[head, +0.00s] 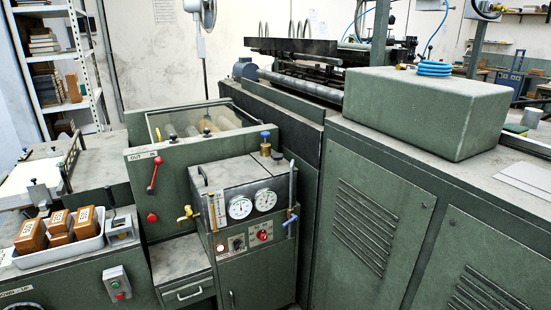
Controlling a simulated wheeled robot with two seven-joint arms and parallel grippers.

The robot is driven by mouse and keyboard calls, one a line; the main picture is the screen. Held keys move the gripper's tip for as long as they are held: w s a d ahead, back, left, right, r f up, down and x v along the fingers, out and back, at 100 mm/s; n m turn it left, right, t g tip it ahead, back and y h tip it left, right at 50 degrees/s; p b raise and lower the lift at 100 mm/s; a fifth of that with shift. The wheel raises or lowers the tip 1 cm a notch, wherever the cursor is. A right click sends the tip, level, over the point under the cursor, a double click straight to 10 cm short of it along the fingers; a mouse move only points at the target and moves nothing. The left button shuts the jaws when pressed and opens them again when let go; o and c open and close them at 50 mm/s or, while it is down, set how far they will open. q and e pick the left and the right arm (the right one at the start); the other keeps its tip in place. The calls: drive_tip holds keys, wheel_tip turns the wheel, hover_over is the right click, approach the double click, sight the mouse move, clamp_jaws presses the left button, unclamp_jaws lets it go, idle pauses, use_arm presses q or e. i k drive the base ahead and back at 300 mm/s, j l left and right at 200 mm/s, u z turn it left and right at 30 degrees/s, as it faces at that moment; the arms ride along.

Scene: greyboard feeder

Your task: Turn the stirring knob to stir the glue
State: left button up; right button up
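A green control cabinet (258,225) stands near the middle, with two round white gauges (240,207) on its front. Below the gauges are a small dark round knob (237,244) and a red round control (263,236). Their labels are too small to read, so I cannot tell which control is the stirring knob. Left of the cabinet, an open-topped green tank (195,122) holds pale rollers. Its front has a red lever (155,172) beside an "OUT IN" label and a red round knob (152,217). Neither gripper is in view.
A white tray (60,250) with brown blocks and a switch box (117,284) are at lower left. Large green machine housing (375,215) fills the right.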

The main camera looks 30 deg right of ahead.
sight(277, 156)
drive_tip(key=i+j+z, duration=0.2)
drive_tip(key=i, duration=0.25)
drive_tip(key=i+j+z, duration=0.25)
drive_tip(key=i+j, duration=0.05)
drive_tip(key=i, duration=0.1)
